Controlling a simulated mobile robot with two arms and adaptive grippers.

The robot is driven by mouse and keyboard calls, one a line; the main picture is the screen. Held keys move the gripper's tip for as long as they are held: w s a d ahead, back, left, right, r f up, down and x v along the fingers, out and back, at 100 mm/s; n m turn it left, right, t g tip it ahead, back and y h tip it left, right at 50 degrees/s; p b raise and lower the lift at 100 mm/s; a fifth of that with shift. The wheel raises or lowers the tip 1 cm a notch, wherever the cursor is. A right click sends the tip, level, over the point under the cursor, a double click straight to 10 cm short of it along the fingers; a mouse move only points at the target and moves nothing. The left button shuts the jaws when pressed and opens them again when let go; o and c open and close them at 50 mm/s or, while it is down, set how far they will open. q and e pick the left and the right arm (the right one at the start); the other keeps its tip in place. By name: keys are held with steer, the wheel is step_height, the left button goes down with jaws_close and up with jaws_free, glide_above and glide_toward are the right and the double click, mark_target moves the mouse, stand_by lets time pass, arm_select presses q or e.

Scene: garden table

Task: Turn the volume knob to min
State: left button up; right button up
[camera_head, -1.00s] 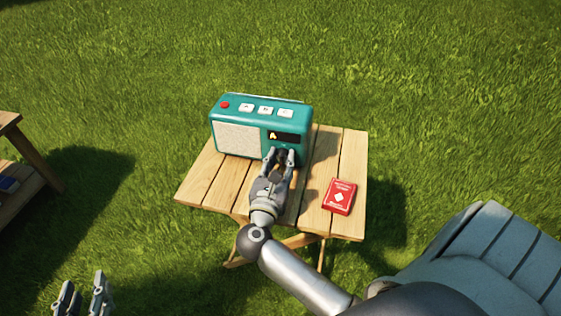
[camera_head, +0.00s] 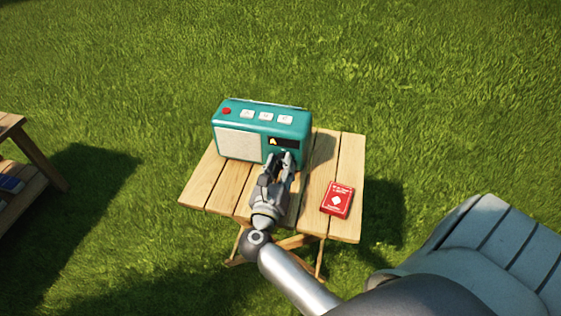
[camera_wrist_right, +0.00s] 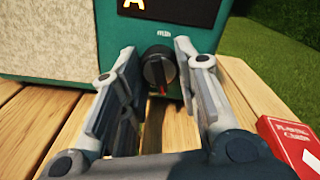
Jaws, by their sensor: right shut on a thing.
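The teal radio (camera_head: 262,120) stands on a small wooden table, its front toward me. The black volume knob (camera_wrist_right: 156,70) sits on its lower right front, below the dark display (camera_head: 284,142) and a small "min" label (camera_wrist_right: 163,33). A red mark on the knob points roughly down, away from the label. My right gripper (camera_head: 282,160) is at the knob, its fingers on either side; it is shut on the knob, which the gripper hides in the head view. My left gripper is out of view.
A red playing-card box (camera_head: 337,199) lies on the slatted table (camera_head: 349,160), right of my right gripper. A grey-blue slatted seat (camera_head: 500,250) stands at the lower right. Another wooden piece of furniture (camera_head: 35,150) is at the left edge. Grass surrounds everything.

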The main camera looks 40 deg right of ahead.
steer(key=shift+r+n, duration=0.1)
steer(key=shift+n, duration=0.3)
steer(key=shift+n+p, duration=0.8)
steer(key=shift+p, duration=0.1)
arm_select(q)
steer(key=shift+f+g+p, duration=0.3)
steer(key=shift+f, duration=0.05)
arm_select(e)
steer(key=shift+n, duration=0.4)
steer(key=o, duration=1)
